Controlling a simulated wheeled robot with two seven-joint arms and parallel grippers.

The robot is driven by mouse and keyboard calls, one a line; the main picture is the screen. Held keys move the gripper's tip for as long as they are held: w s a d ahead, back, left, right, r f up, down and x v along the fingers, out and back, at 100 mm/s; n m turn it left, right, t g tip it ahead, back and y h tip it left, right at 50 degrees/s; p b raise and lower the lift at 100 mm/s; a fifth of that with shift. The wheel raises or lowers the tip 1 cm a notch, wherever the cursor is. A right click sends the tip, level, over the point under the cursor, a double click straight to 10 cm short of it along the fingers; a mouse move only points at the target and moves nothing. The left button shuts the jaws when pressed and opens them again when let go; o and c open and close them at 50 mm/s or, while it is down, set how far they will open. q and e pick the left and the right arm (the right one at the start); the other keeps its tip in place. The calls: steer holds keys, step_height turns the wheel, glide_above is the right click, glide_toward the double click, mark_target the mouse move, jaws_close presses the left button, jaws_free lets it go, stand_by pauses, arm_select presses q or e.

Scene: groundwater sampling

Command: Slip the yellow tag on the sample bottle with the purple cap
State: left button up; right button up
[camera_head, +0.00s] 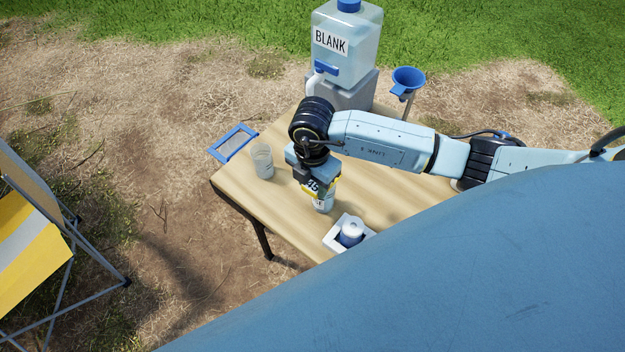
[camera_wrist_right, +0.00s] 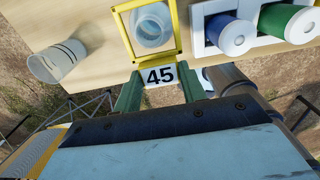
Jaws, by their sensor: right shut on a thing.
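My right gripper (camera_head: 317,186) is shut on the yellow tag, a square yellow frame (camera_wrist_right: 178,30) with a white "45" plate (camera_wrist_right: 160,76) between the green fingers. In the head view the tag (camera_head: 336,187) is at the upper part of a labelled bottle (camera_head: 323,204) standing on the table. In the wrist view the pale round top of a bottle (camera_wrist_right: 152,25) shows inside the frame opening. Whether the frame is around the bottle or only above it, I cannot tell. No purple cap shows clearly. My left gripper is not in view.
A white holder (camera_head: 332,239) with a blue-topped item (camera_head: 351,233) stands near the table's front edge. A clear cup (camera_head: 262,161) and blue-framed screen (camera_head: 234,143) are at the left. A BLANK water container (camera_head: 345,45) and blue funnel (camera_head: 408,78) are behind.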

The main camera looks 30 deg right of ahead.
steer(key=shift+f, duration=0.4)
steer(key=o, duration=0.8)
steer(key=shift+o, duration=0.2)
steer(key=shift+r, duration=0.1)
step_height(320, 180, up, 13)
steer(key=shift+r, duration=0.15)
stand_by(0.4)
